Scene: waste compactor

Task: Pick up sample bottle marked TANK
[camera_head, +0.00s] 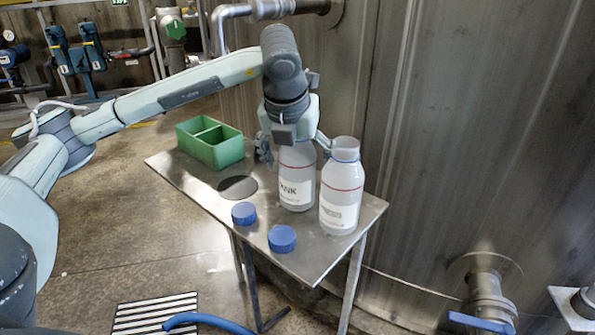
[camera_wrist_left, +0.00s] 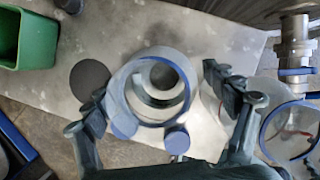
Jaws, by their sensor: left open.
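The bottle whose label shows "NK" (camera_head: 297,190), its first letters not clear, stands upright and uncapped on the small metal table. My left gripper (camera_head: 293,147) is over it, pointing down, with its open fingers on either side of the bottle's top. In the left wrist view the bottle's round open mouth (camera_wrist_left: 158,80) lies between the two spread fingers (camera_wrist_left: 158,88). The gripper hides the bottle's neck in the head view. A second white bottle (camera_head: 341,190) with a red line stands close on its right, near the right finger. My right gripper is not in view.
Two blue caps (camera_head: 244,213) (camera_head: 282,239) lie on the metal table (camera_head: 305,262) in front of the bottles. A green divided box (camera_head: 210,143) stands at the far left. A metal wall (camera_head: 440,130) rises behind the table.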

